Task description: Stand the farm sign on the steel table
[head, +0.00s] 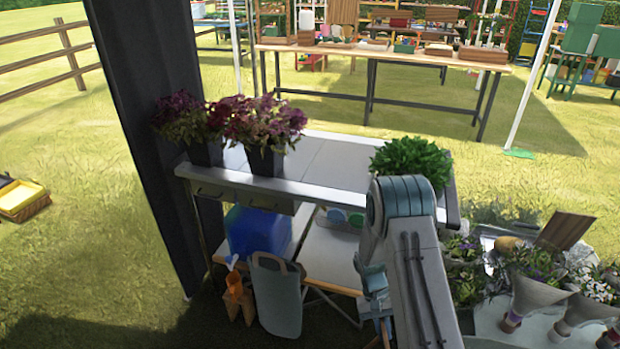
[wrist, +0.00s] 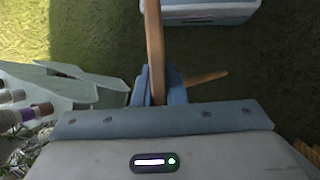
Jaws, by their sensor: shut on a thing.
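The steel table (head: 320,165) stands in front of me in the head view, with a bare stretch of top between its plants. My gripper (head: 375,290) is low at the table's front right, below the top and mostly hidden by my arm. In the wrist view my gripper (wrist: 158,95) is shut on a narrow wooden piece, which I take to be the farm sign (wrist: 153,45), seen edge-on. A second thin wooden part (wrist: 206,78) sticks out to the right behind the fingers. The sign's face does not show.
Purple-flowered pots (head: 265,130) stand on the table's left, a green plant (head: 412,160) on its right. Under it are a blue container (head: 258,232) and a grey bag (head: 277,293). Flower bouquets (head: 540,280) crowd the right. A dark post (head: 150,130) stands left.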

